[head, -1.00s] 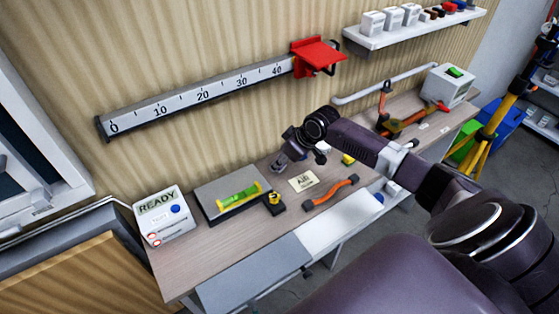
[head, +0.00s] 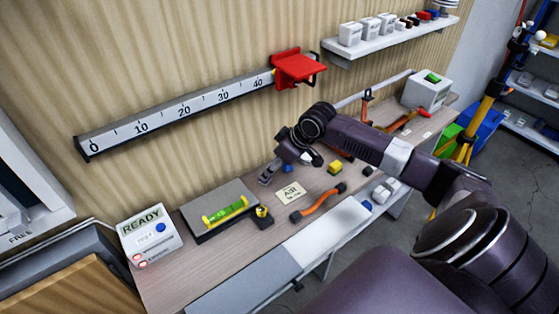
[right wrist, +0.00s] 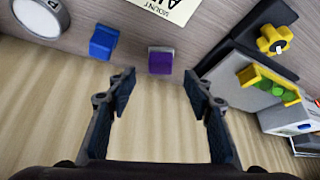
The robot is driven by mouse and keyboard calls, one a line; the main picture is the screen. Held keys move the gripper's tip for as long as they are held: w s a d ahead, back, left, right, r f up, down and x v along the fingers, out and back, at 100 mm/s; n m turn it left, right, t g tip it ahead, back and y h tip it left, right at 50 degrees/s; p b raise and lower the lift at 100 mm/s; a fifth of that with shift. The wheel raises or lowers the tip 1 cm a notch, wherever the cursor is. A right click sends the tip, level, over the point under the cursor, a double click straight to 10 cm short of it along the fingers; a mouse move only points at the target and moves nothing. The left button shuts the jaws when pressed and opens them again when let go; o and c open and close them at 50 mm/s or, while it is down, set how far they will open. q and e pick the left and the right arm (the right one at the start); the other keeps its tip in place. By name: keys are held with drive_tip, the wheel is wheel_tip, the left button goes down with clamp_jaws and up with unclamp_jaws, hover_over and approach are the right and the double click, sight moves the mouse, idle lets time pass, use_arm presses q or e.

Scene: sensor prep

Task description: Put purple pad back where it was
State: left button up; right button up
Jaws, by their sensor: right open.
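The purple pad (right wrist: 161,61) is a small block on the wooden bench top in the right wrist view. It lies just beyond the fingertips of my right gripper (right wrist: 158,77), about midway between them. The fingers are apart, with nothing between them. In the head view my right gripper (head: 268,173) hangs over the back of the bench, near the wall. My left gripper is not in view.
A blue block (right wrist: 103,42) and a round dial (right wrist: 40,17) are left of the pad. A ruler rail (head: 180,112) is above.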

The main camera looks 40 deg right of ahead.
drive_tip(key=v, duration=0.6)
drive_tip(key=shift+b, duration=0.4)
drive_tip(key=shift+s+r, duration=0.1)
drive_tip(key=shift+r, duration=0.05)
